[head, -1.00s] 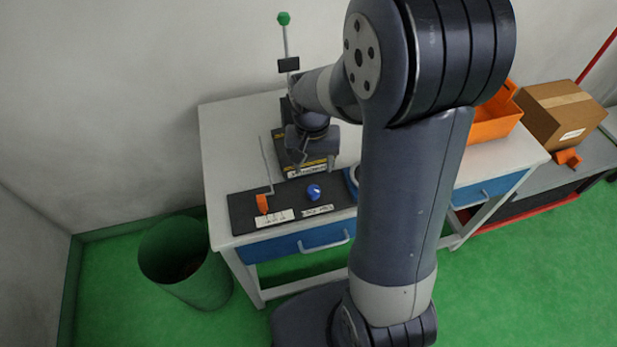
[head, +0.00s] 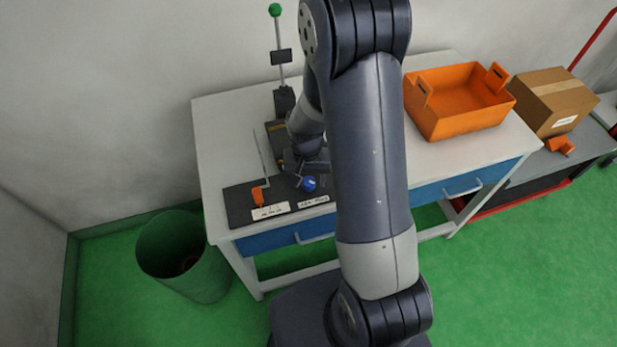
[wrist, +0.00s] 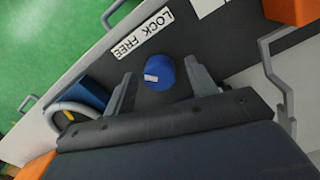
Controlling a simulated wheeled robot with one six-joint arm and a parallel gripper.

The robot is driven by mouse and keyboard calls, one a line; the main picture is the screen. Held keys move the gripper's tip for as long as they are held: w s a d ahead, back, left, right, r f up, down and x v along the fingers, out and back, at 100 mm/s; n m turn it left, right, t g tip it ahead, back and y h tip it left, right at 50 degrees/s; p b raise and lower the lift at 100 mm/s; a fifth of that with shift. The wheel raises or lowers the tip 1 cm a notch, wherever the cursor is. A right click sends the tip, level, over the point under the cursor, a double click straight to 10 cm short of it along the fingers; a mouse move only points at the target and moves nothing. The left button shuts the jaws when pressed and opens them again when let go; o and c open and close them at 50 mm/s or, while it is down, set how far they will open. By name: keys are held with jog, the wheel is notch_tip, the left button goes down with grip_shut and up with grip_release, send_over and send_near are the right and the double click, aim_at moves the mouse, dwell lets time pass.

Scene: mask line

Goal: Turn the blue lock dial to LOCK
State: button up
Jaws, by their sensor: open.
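The blue lock dial (head: 309,184) sits on a dark panel (head: 238,205) at the front left of the workbench. The wrist view shows the dial (wrist: 159,73) with a small white mark on its top, and a label (wrist: 144,34) reading "LOCK FREE" beside it. My gripper (head: 305,178) is at the dial in the head view. In the wrist view my gripper (wrist: 162,82) is open, with one finger on each side of the dial.
An orange handle with a bent metal rod (head: 258,195) stands left of the dial. A lever with a green knob (head: 275,10) rises behind. An orange crate (head: 457,112) sits on the bench's right. A green bin (head: 183,258) stands on the floor at left.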

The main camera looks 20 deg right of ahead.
jog(key=c, duration=1)
jog(key=shift+f+m+b, duration=0.1)
jog(key=shift+m+b, duration=0.25)
jog(key=shift+m, duration=0.05)
jog(key=m+b, duration=0.2)
jog(key=m, duration=0.1)
jog(key=m+b, duration=0.2)
jog(key=m, duration=0.3)
jog(key=m+b, duration=0.1)
jog(key=m, duration=0.3)
jog(key=shift+w+m, duration=0.1)
jog(key=shift+m, duration=0.3)
jog(key=m+b, duration=0.1)
jog(key=m, duration=0.3)
jog(key=shift+y, duration=0.3)
jog(key=shift+m, duration=0.3)
